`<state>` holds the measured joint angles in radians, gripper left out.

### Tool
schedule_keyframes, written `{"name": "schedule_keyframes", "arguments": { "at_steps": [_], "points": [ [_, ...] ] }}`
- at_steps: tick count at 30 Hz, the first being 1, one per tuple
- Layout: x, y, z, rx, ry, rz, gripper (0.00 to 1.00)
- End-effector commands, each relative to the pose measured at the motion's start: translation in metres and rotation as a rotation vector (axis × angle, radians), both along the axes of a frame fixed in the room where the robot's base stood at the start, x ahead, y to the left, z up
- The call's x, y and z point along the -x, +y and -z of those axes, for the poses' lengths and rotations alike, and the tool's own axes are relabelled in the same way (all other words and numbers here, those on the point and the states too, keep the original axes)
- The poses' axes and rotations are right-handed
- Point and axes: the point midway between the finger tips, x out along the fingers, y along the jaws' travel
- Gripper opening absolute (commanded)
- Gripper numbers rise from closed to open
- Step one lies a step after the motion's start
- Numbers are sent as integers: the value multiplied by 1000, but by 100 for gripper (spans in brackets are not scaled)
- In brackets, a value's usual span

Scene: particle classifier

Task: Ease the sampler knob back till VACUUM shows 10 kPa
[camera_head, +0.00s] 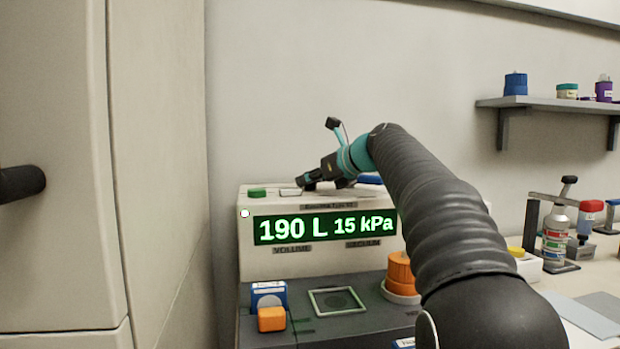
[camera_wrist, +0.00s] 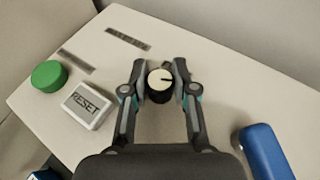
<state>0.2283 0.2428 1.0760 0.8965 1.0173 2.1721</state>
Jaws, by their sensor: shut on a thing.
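The sampler (camera_head: 250,266) is a pale box with a lit display (camera_head: 325,228) on its front. The display reads 190 L over VOLUME and 15 kPa over VACUUM. In the wrist view the knob (camera_wrist: 160,79) is black with a cream top and a dark pointer line, standing on the sampler's top. My gripper (camera_wrist: 160,78) is shut on the knob, one finger on each side. In the head view my gripper (camera_head: 306,182) reaches down to the sampler's top, and the knob is mostly hidden there.
On the sampler's top are a green button (camera_wrist: 49,76), a white RESET button (camera_wrist: 87,106) and a blue part (camera_wrist: 265,152). Orange pieces (camera_head: 271,319) and a square frame (camera_head: 338,301) sit on the dark deck below. Bottles (camera_head: 556,235) stand at right.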

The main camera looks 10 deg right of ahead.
Motion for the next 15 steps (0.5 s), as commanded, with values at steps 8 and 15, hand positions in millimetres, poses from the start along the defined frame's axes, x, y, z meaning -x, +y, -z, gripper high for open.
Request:
{"name": "schedule_keyframes", "arguments": {
  "at_steps": [8,15],
  "points": [
    [-2,-1,1,-2,1,-225,0],
    [-1,0,0,-2,-1,-335,0]
  ]
}}
